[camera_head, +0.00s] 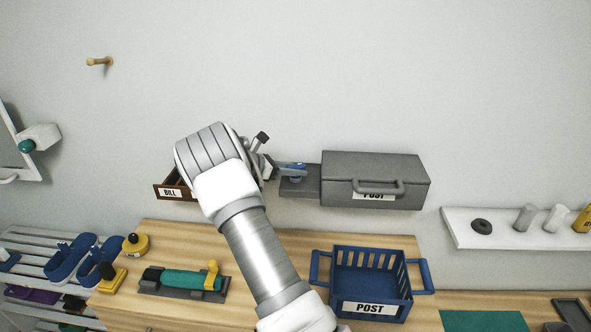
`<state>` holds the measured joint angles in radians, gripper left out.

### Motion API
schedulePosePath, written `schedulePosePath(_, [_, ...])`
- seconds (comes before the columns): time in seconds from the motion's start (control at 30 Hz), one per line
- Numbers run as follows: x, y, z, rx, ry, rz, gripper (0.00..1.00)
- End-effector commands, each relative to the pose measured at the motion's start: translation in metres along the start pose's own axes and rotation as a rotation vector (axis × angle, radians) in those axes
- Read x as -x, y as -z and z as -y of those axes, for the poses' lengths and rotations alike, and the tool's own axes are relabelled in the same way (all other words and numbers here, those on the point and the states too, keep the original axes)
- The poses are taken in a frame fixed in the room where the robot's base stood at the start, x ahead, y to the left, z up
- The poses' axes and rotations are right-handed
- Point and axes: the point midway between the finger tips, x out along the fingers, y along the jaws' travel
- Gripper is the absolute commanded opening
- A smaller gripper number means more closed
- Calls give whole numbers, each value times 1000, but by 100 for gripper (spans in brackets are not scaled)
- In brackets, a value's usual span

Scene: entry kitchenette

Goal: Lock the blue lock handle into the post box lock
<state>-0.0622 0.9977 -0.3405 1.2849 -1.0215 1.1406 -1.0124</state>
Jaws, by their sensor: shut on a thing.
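The grey post box (372,168) is on the wall right of centre, with a handle and a POST label on its front. Its lock (300,190) is a grey block sticking out from the box's left side. The blue lock handle (295,168) is directly over this block. My gripper (279,168) comes from the left and is shut on the blue lock handle. My arm and wrist hide part of the gripper. I cannot tell whether the handle is seated in the lock or just above it.
A brown BILL drawer (170,189) is close to my wrist on the left. A blue POST basket (370,283) stands on the wooden counter (165,238) below. A white shelf (462,228) with small items is at the right. The wall above the box is clear.

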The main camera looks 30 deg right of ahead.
Motion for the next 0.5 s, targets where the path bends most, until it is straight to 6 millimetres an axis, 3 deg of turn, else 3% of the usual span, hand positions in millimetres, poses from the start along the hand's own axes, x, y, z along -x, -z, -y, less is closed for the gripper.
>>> schedulePosePath(0.23, [-2,6,2,-40,116,-5,0])
schedulePosePath(0.5, [-2,6,2,-47,131,-7,0])
